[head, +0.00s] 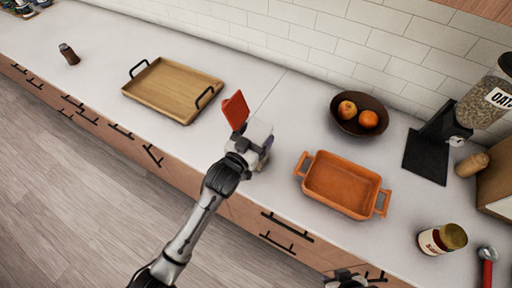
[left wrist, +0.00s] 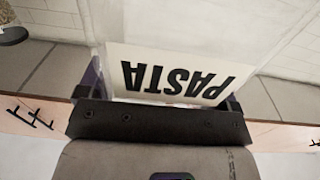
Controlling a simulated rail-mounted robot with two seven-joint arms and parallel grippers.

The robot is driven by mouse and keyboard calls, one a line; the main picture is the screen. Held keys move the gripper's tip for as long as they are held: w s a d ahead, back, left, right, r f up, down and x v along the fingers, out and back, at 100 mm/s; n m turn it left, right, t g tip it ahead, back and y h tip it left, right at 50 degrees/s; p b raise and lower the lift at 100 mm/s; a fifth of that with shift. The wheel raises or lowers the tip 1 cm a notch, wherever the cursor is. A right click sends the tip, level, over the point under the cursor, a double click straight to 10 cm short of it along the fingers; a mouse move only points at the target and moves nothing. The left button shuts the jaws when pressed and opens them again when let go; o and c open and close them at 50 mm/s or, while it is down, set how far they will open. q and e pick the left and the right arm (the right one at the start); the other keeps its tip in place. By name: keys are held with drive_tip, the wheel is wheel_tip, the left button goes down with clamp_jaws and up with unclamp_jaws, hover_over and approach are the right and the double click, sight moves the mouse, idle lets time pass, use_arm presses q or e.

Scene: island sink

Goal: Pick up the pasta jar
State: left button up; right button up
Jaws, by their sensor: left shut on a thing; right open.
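The pasta jar (left wrist: 178,76) fills the upper middle of the left wrist view, its white "PASTA" label upside down in that picture. My left gripper (left wrist: 163,98) is shut on the jar, with a finger on each side of the label. In the head view my left gripper (head: 257,146) is over the counter between the wooden tray and the orange baking dish. The jar is mostly hidden there by the gripper; a red flat piece (head: 236,110) sticks up beside it, and I cannot tell if it belongs to the jar. My right gripper (head: 347,280) shows only partly at the bottom edge.
A wooden tray (head: 165,92) with black handles lies to the left. An orange baking dish (head: 342,185) and a dark fruit bowl (head: 344,122) are to the right. A gold-lidded jar (head: 441,239) and an oats dispenser (head: 487,100) stand further right. The left counter is mostly clear.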

use_arm(q)
drive_tip(key=shift+r, duration=0.1)
drive_tip(key=shift+c, duration=1)
